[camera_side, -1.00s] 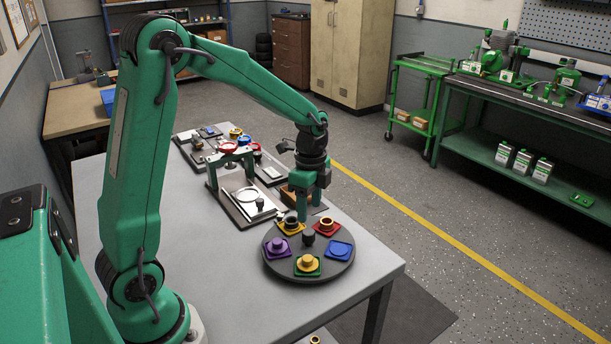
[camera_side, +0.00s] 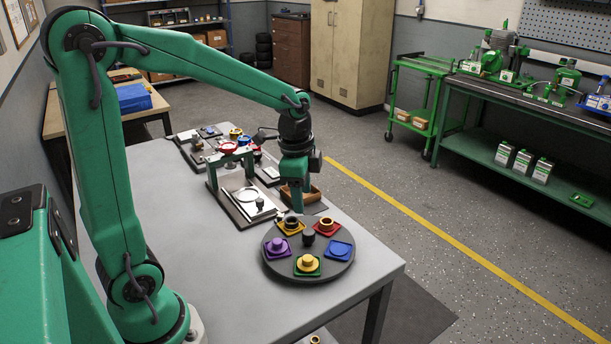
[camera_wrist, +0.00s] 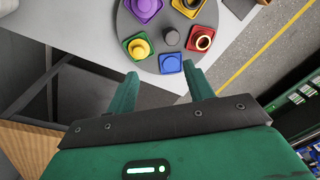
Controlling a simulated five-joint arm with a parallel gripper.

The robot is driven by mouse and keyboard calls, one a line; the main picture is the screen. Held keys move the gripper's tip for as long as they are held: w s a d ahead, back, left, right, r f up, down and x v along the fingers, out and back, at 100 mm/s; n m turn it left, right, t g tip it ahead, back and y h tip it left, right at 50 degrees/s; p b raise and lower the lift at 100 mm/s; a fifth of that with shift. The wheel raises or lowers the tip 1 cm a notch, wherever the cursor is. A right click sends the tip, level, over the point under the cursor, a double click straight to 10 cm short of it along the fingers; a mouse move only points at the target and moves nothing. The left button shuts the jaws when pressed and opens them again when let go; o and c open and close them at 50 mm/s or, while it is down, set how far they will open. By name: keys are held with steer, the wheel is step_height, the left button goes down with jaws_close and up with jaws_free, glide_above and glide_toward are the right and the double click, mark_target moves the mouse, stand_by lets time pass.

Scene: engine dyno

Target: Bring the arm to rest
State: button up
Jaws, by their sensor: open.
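My gripper (camera_side: 295,198) hangs fingers down behind the round grey turntable (camera_side: 285,273) in the side view. In the wrist view its two fingers (camera_wrist: 162,84) are spread apart with nothing between them. The turntable (camera_wrist: 172,62) shows beyond the fingertips.
A fixture with a red knob (camera_side: 228,147) stands on the grey table (camera_side: 200,270), left of my gripper. A small wooden box (camera_side: 312,194) lies close to my gripper. The table's front left is clear. A green cart (camera_side: 423,100) stands across the floor.

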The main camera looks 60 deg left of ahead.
steer(key=s+d+r+n+t, duration=0.2)
steer(key=s+r+n, duration=0.1)
steer(key=s, duration=0.3)
steer(key=s+d+r+n+t, duration=0.2)
steer(key=s+r+n, duration=0.1)
steer(key=s+n, duration=0.3)
steer(key=shift+s+d+r, duration=0.35)
steer(key=shift+s+d, duration=0.05)
steer(key=shift+s, duration=0.2)
